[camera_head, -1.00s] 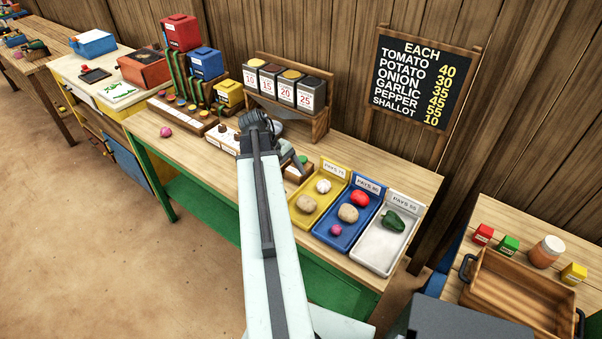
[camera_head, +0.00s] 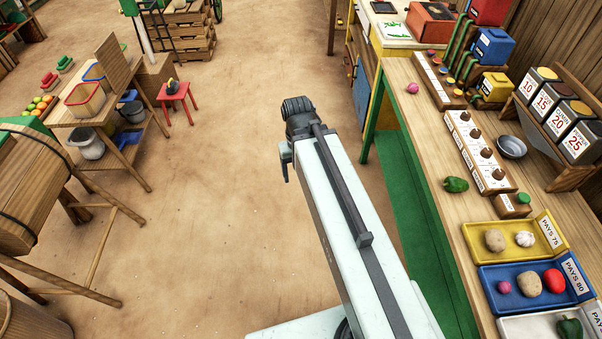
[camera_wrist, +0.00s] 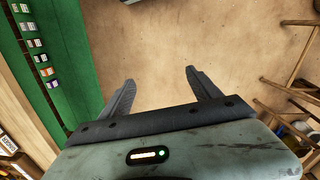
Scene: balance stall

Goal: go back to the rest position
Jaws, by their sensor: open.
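My arm stretches out over the bare dirt floor in the head view, left of the long counter. In the wrist view my gripper (camera_wrist: 158,88) has its two dark fingers spread apart, with only floor between them. It is empty and touches nothing. In the head view the fingers are mostly hidden behind the end of my arm.
The counter (camera_head: 448,140) on the right holds yellow (camera_head: 515,259), blue (camera_head: 497,298) and white (camera_head: 520,328) trays with vegetables. A green pepper (camera_head: 456,185) lies on bare wood. A red stool (camera_head: 176,97) and wooden stand (camera_head: 95,118) are left. The floor (camera_head: 200,230) between is clear.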

